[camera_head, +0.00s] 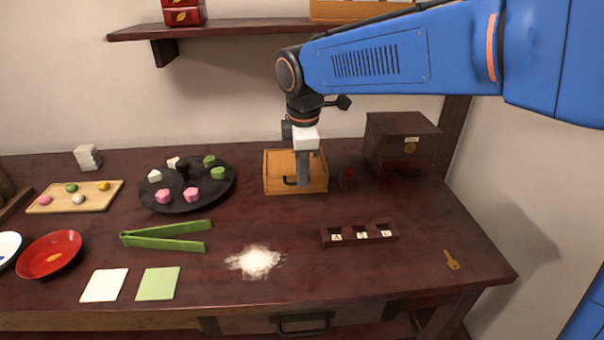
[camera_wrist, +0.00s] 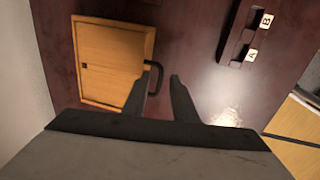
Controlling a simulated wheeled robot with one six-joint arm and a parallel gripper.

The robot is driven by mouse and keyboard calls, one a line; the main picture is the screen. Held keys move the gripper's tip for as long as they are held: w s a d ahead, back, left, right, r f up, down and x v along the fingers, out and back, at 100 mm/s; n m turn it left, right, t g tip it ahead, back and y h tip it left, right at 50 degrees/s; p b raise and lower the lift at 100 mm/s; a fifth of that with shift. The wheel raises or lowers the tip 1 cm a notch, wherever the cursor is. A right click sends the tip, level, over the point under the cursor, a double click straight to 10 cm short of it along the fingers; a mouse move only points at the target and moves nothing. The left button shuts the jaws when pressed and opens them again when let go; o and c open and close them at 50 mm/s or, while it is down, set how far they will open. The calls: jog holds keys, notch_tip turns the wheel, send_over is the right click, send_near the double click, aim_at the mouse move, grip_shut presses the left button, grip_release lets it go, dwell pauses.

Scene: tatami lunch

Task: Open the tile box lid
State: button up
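The light wooden box (camera_head: 317,184), which I take as the tile box, stands toward the back of the table. Its flat top also shows in the wrist view (camera_wrist: 103,60) and appears shut. A dark handle (camera_wrist: 153,77) sticks out from its right edge there; in the head view it is at the front. My gripper (camera_head: 303,183) points down at the front of the box. In the wrist view, my gripper (camera_wrist: 161,77) is open, its two fingertips apart. The handle's curve lies between or just beyond them; contact cannot be told.
A dark tile rack (camera_head: 360,234) lies in front, with a key (camera_head: 451,260) further right. A black round tray (camera_head: 212,196) is left. A shelf (camera_head: 235,29) hangs above.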

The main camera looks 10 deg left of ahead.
jog(key=shift+w+f, duration=0.1)
jog(key=shift+f, duration=0.5)
grip_shut()
dwell(1.1)
